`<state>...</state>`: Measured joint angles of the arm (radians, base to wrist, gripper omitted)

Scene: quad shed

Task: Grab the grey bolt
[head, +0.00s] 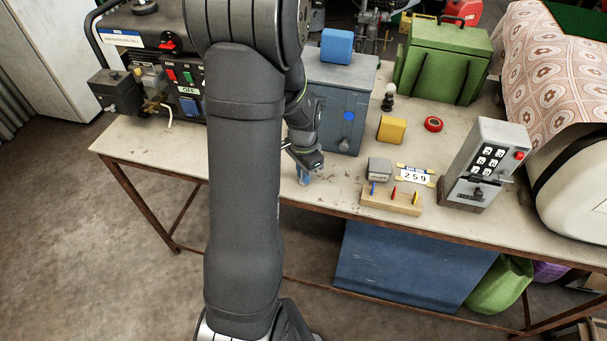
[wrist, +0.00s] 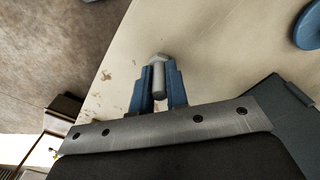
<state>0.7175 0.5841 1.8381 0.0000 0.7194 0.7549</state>
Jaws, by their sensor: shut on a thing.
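The grey bolt (wrist: 158,78) shows in the wrist view between the two blue fingers of my gripper (wrist: 158,92). Its wider head lies toward the fingertips and its round shank points back toward the palm. The fingers are shut on it. In the head view my gripper (head: 304,178) is low over the bench near its front edge, in front of the grey-blue box. The bolt cannot be made out there. I cannot tell whether the bolt touches the bench top.
The grey-blue box (head: 338,112) with a blue knob stands close behind my gripper. To the right are a wooden block with coloured pegs (head: 391,203), a grey block (head: 379,168), a yellow block (head: 392,129) and a keypad box (head: 485,165). The bench's (head: 340,196) front edge is near.

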